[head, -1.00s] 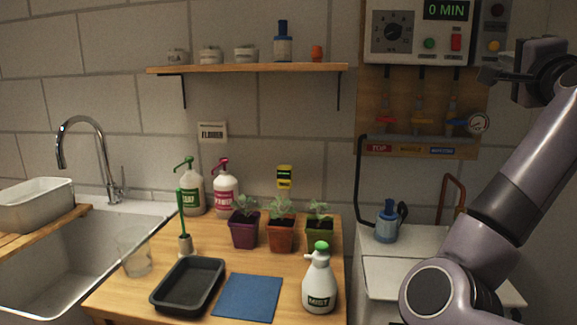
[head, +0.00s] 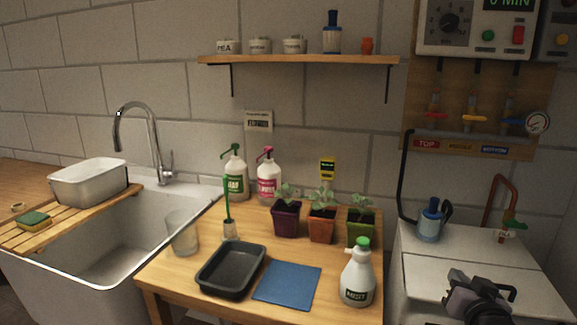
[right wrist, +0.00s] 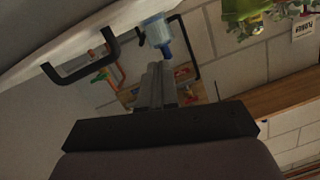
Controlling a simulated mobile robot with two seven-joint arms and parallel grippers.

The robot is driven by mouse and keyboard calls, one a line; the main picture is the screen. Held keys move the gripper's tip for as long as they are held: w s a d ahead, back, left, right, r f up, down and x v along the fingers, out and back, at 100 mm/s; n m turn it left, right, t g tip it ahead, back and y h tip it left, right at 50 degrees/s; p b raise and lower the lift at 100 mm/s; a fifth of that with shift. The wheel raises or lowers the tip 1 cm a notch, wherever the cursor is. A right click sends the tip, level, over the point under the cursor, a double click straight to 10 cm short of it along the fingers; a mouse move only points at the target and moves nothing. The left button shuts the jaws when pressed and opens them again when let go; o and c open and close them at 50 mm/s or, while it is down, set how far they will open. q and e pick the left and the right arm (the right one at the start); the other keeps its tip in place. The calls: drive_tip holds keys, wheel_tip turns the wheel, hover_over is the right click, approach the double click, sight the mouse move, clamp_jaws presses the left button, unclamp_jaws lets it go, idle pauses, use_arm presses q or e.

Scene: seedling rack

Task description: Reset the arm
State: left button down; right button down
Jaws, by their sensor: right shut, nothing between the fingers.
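My right gripper (head: 478,300) is low at the bottom right of the head view, in front of the white cabinet (head: 445,258). Its fingers are shut with nothing between them, and they also show together in the right wrist view (right wrist: 157,85). The gripper is apart from the wooden table and its pots. My left gripper is in no view.
The wooden table (head: 215,304) holds a black tray (head: 231,271), a blue mat (head: 287,284), a mist bottle (head: 358,275) and potted seedlings (head: 322,226). A blue bottle (head: 429,222) stands on the cabinet. A sink (head: 110,240) is at left.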

drive_tip(key=s+a+f+n+g+y, duration=0.1)
drive_tip(key=s+a+f+n, duration=0.1)
drive_tip(key=s+a+f, duration=0.2)
drive_tip(key=s+a+f+n+g+y, duration=0.2)
drive_tip(key=s+a+f, duration=0.3)
drive_tip(key=s+f, duration=0.6)
drive_tip(key=s+a+f+n+g+y+p, duration=0.1)
drive_tip(key=s+a+f+n+g+y, duration=0.1)
drive_tip(key=s+a+f, duration=0.3)
drive_tip(key=s+f+n, duration=0.1)
drive_tip(key=s+f, duration=0.2)
drive_tip(key=s, duration=0.3)
drive_tip(key=shift+a, duration=0.2)
